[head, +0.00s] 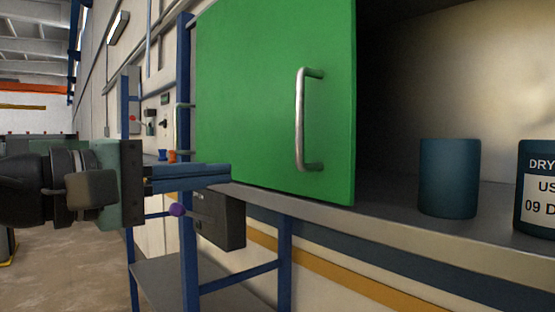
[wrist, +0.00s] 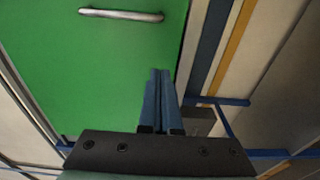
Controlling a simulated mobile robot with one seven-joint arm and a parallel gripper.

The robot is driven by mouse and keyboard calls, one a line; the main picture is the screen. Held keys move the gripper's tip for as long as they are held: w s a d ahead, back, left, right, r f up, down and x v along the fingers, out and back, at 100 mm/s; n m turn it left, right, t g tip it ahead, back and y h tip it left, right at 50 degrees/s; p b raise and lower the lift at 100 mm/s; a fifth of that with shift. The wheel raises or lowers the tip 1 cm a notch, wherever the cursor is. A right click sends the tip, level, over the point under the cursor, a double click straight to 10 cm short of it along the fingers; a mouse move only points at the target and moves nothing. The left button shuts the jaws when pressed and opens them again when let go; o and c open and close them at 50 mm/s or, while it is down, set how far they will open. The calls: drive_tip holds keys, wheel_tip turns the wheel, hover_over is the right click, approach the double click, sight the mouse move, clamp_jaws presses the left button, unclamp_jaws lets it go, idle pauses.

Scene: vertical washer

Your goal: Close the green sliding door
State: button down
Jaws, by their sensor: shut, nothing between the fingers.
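The green sliding door (head: 250,95) stands upright at the left part of the cabinet, and the cabinet opening to its right is uncovered. A metal bar handle (head: 300,120) runs vertically near the door's right edge. In the wrist view the green door (wrist: 90,70) fills the left half, with its handle (wrist: 121,14) at the top. My gripper (head: 230,174) is at the lower left of the door in the head view, its blue fingers pointing right, short of the handle. In the wrist view the fingers (wrist: 160,72) are together and empty. Any contact with the door cannot be told.
A dark blue can (head: 449,178) and a labelled can (head: 538,188) stand on the grey shelf (head: 390,205) inside the opening. A dark grey box (head: 221,220) and a blue frame (head: 187,260) lie below the door. Open floor shows at the lower left.

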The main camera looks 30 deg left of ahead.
drive_tip(key=p+x, duration=0.1)
drive_tip(key=x, duration=0.2)
drive_tip(key=p+x, duration=0.2)
drive_tip(key=x, duration=0.1)
drive_tip(key=p+x, duration=0.2)
drive_tip(key=x, duration=0.1)
drive_tip(key=shift+d+r, duration=0.15)
drive_tip(key=shift+r, duration=0.2)
drive_tip(key=s+d+p, duration=0.2)
drive_tip(key=d, duration=0.1)
drive_tip(key=shift+s+f, duration=0.15)
drive_tip(key=shift+s, duration=0.15)
drive_tip(key=shift+d, duration=0.1)
drive_tip(key=shift+s, duration=0.1)
